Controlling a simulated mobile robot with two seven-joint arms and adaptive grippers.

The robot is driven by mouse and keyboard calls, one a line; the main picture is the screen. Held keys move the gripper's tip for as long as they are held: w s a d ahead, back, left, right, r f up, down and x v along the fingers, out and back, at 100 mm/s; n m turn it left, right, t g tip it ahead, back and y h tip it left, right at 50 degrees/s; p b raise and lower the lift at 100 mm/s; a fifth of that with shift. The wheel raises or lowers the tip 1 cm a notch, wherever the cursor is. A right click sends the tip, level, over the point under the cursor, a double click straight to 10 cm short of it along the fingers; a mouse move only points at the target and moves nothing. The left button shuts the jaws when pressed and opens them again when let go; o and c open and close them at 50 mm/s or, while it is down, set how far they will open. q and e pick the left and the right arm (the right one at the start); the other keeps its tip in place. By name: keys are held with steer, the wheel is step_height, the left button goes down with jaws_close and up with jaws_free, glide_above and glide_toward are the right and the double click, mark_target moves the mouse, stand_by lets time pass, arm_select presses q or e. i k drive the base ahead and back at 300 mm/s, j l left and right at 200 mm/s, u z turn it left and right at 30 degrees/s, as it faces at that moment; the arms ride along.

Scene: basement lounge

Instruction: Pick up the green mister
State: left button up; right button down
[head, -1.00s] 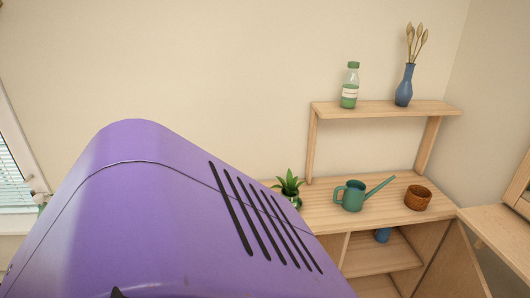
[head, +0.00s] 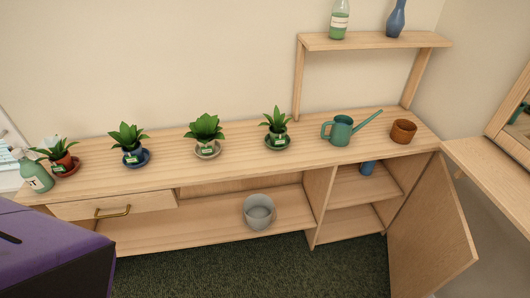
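The green mister (head: 36,174), a pale green bottle with a white spray head, stands at the far left end of the wooden cabinet top in the head view. It is in front of and beside the leftmost potted plant (head: 62,158), close to the picture's left edge. Neither of my grippers is in view.
Several potted plants on saucers, a green watering can (head: 342,131) and a brown pot (head: 403,131) stand along the cabinet top (head: 240,158). A grey bucket (head: 258,212) sits in the open shelf below. An open cabinet door (head: 432,230) juts out at right. A raised shelf (head: 375,41) holds bottles.

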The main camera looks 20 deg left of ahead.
mark_target(35, 176)
steer(key=u, duration=2.45)
steer(key=z, duration=0.45)
steer(key=i+j+z, duration=0.1)
steer(key=z, duration=0.35)
steer(key=j+z, duration=0.55)
steer(key=z, duration=0.3)
steer(key=j+z, duration=0.3)
steer(key=j, duration=0.2)
steer(key=k+j+z, duration=0.25)
steer(key=j, duration=0.25)
steer(key=i+j, duration=0.05)
steer(key=i, duration=0.05)
